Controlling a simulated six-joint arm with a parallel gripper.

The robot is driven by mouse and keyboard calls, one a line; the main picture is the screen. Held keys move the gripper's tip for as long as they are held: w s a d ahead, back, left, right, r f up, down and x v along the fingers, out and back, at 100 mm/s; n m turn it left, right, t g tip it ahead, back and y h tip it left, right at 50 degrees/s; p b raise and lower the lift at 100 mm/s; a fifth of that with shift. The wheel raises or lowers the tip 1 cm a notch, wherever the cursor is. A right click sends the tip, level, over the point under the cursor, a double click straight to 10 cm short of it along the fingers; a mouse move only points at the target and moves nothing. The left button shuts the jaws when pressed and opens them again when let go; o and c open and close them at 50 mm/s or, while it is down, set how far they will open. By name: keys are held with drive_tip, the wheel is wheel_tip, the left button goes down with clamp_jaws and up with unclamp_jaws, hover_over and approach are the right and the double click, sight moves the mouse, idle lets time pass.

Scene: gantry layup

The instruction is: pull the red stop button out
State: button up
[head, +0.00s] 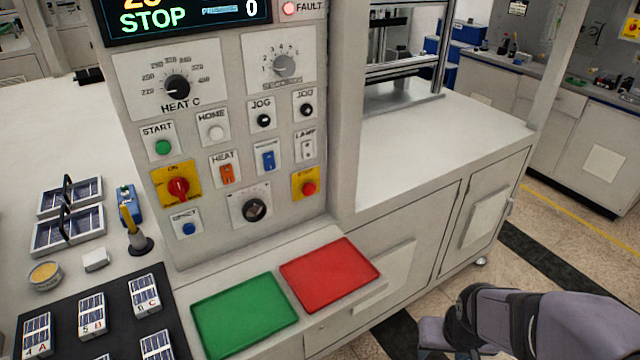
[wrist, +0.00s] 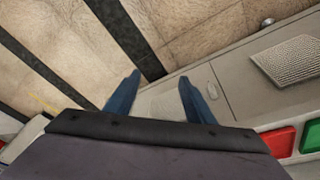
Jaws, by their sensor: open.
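The red stop button (head: 309,188) sits on a yellow plate at the lower right of the control panel (head: 215,130) in the head view. Whether it is pushed in or out I cannot tell. My gripper (wrist: 158,88) shows in the wrist view with its two blue fingers apart and nothing between them. It points down toward the floor and the cabinet front. In the head view my arm is at the lower right, well away from the button. The wrist view does not show the button.
A green tray (head: 245,314) and a red tray (head: 330,275) lie on the ledge below the panel. A red rotary switch (head: 178,188) on a yellow plate is at the panel's left.

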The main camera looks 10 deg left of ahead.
drive_tip(key=w+a+n+t, duration=0.1)
drive_tip(key=w+a+t, duration=0.2)
drive_tip(key=w, duration=0.7)
drive_tip(key=n+t+y, duration=0.7)
drive_tip(key=y, duration=0.6)
approach(311, 191)
drive_tip(key=x, duration=0.2)
drive_tip(key=shift+p+x, duration=0.85)
drive_tip(key=shift+x, duration=2.6)
